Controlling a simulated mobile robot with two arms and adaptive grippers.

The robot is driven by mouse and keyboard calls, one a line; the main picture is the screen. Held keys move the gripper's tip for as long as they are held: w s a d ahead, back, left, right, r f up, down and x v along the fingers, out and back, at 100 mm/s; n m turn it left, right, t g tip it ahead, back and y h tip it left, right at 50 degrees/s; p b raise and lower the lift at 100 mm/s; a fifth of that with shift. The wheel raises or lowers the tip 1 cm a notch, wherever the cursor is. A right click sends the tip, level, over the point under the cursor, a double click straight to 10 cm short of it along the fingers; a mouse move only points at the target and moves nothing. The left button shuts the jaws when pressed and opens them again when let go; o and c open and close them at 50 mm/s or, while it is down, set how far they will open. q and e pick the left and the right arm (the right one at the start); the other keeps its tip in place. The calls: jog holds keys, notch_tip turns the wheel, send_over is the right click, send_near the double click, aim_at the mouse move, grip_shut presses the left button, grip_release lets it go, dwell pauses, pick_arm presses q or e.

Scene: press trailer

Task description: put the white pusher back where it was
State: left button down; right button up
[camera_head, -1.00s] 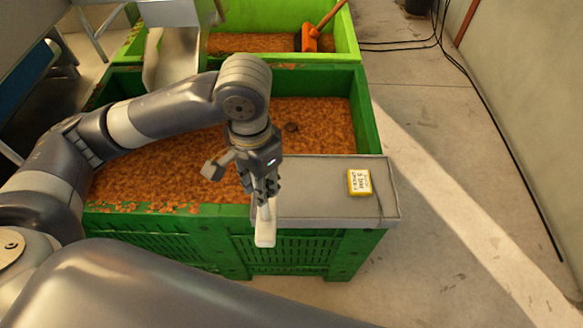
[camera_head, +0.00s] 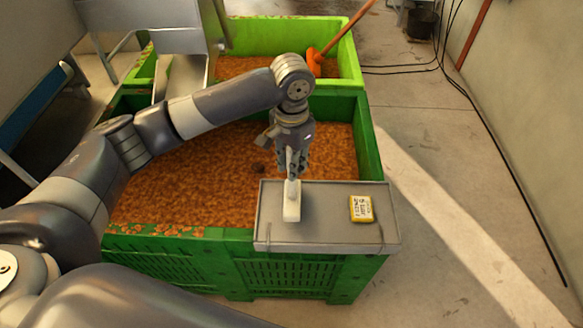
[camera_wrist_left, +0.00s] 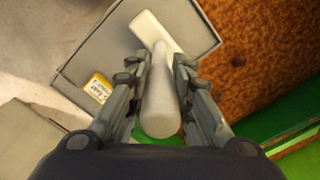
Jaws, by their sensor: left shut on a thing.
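The white pusher (camera_head: 292,207) is in my left gripper (camera_head: 292,172), which points down with its fingers around the handle. The pusher's flat pale end is over the left part of the grey shelf (camera_head: 335,232); I cannot tell if it touches it. In the left wrist view the fingers (camera_wrist_left: 160,75) close on both sides of the round white handle (camera_wrist_left: 160,105), and the pusher's head (camera_wrist_left: 155,35) lies across the grey surface beyond. My right gripper is not in view.
The shelf sits on the front right corner of a green crate (camera_head: 370,150) full of brown pieces. A yellow-edged label block (camera_head: 361,208) lies on the shelf right of the pusher. A second green crate (camera_head: 345,60) with an orange-handled tool (camera_head: 315,58) stands behind.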

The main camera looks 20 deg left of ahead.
pick_arm(q)
jog(key=shift+f+p, duration=0.3)
jog(key=shift+f, duration=1.15)
jog(key=c, duration=1.5)
grip_release()
jog(key=shift+o, duration=0.4)
jog(key=shift+s, duration=0.1)
notch_tip(320, 180, up, 11)
jog(key=shift+f+b, duration=0.1)
jog(key=shift+b, duration=0.95)
jog(key=shift+r, duration=0.75)
